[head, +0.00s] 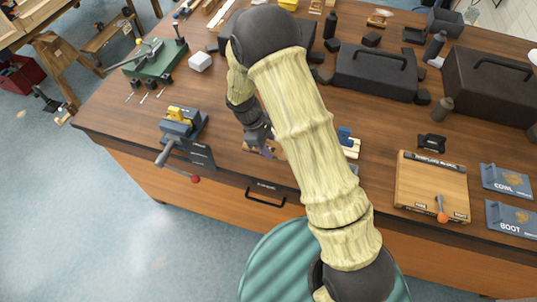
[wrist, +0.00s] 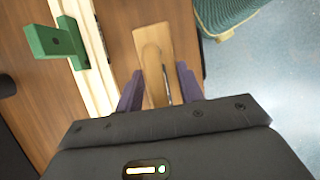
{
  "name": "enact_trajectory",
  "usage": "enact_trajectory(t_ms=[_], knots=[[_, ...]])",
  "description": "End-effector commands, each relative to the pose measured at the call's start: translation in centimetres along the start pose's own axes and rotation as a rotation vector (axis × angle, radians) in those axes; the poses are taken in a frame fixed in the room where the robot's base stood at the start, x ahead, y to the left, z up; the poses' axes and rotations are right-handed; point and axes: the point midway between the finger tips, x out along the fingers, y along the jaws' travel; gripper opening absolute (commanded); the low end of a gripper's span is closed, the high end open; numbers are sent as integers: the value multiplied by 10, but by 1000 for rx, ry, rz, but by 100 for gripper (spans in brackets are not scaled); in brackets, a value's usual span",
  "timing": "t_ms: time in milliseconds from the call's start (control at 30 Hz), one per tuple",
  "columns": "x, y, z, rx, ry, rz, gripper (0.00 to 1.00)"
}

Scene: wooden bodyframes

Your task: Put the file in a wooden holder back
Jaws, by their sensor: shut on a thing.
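My gripper (wrist: 160,73) has its purple fingers on either side of a tan wooden handle, which I take to be the file (wrist: 151,58). The jaws are shut on it. In the wrist view a thin grey strip shows beside the handle, and its lower part is hidden by the gripper body. In the head view my gripper (head: 265,149) is low at the bench's front edge, and my arm hides most of this spot.
A cream strip with a green block (wrist: 55,42) stands close left of my gripper in the wrist view. A vise (head: 180,125) is left on the bench (head: 225,110), a wooden board (head: 430,182) right. Toolboxes (head: 375,72) stand behind. A teal stool (head: 275,265) is in front.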

Motion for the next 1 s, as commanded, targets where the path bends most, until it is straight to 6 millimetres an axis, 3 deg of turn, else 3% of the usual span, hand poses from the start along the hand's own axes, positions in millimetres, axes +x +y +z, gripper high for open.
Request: enact_trajectory(t_ms=[167, 533, 800, 1000], knots=[[15, 0, -6, 0, 0, 0, 9], [20, 0, -8, 0, 0, 0, 9], [49, 0, -20, 0, -2, -1, 9], [56, 0, -23, 0, 0, 1, 9]])
